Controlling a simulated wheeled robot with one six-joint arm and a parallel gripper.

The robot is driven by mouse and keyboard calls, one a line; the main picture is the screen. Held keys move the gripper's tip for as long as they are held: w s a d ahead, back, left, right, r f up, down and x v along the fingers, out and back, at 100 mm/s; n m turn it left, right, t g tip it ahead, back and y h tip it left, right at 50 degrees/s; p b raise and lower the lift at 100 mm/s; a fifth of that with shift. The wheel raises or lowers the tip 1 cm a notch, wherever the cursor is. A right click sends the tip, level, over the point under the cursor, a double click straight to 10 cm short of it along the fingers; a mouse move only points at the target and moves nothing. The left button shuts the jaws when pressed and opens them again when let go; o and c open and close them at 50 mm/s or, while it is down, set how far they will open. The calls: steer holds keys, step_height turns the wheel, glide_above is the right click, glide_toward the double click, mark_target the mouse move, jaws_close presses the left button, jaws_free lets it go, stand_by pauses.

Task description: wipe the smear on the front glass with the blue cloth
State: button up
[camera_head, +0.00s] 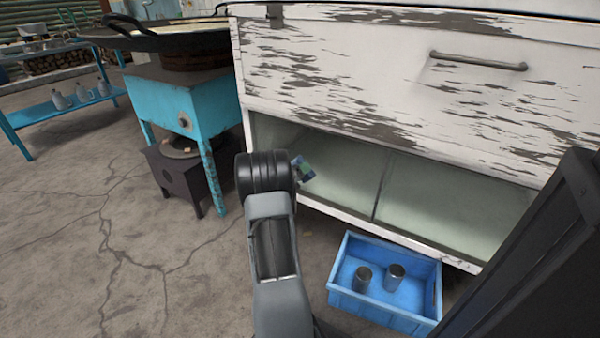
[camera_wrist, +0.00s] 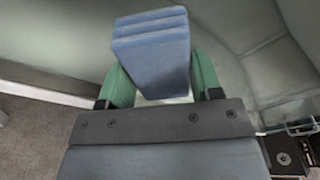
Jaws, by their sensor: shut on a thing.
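The blue cloth (camera_wrist: 150,50) is a folded, layered block between the green fingers of my gripper (camera_wrist: 162,82) in the wrist view. My gripper is shut on it. In the head view the gripper (camera_head: 303,170) is small and partly hidden behind my own wrist, in front of the lower glass of the white cabinet. The front glass (camera_head: 345,165) is pale green and runs below the peeling white panel. Whether the cloth touches the glass cannot be told. No smear can be made out on the glass in either view.
A blue crate (camera_head: 385,318) with two metal cans (camera_head: 395,277) stands on the floor in front of the cabinet (camera_head: 350,70). A turquoise stand (camera_head: 180,95) with a wide pan (camera_head: 165,42) is to the left. The cracked floor at left is clear.

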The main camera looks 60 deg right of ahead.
steer(key=shift+w+r, duration=0.15)
steer(key=shift+r, duration=0.05)
steer(key=shift+a+f+p, duration=0.2)
steer(key=shift+a+p, duration=0.45)
steer(key=shift+a, duration=2.25)
steer(key=shift+a, duration=0.15)
steer(key=shift+a+p, duration=0.35)
steer(key=shift+a, duration=1)
